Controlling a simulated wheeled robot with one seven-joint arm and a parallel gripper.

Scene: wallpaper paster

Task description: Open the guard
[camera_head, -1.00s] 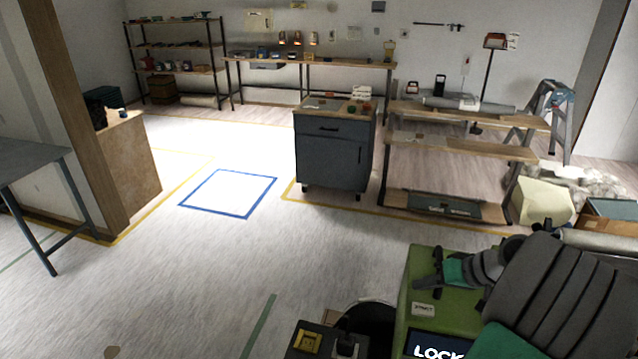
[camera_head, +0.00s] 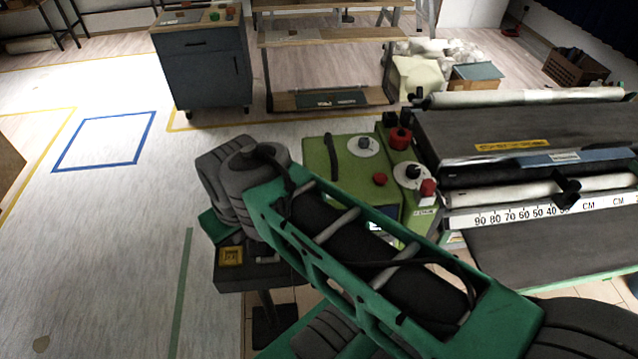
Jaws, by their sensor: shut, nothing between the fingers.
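The wallpaper paster fills the right side of the view. Its wide dark upper cover (camera_head: 475,127), with a yellow label and a blue strip near the front edge, looks like the guard; it lies flat. I cannot tell whether it is latched. A white measuring scale (camera_head: 520,214) and a pale roller run below it, with a small black clamp (camera_head: 566,190) on them. The green end housing (camera_head: 318,158) carries red and black knobs. My green and grey arm crosses the foreground and hides part of the housing. My gripper does not show clearly in this view.
A small stand with a yellow-framed button (camera_head: 231,256) is left of the machine. A dark grey cabinet (camera_head: 205,75) and a wooden shelf rack (camera_head: 330,38) stand behind. A cream bag (camera_head: 418,80) lies near the back. The floor at left is clear.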

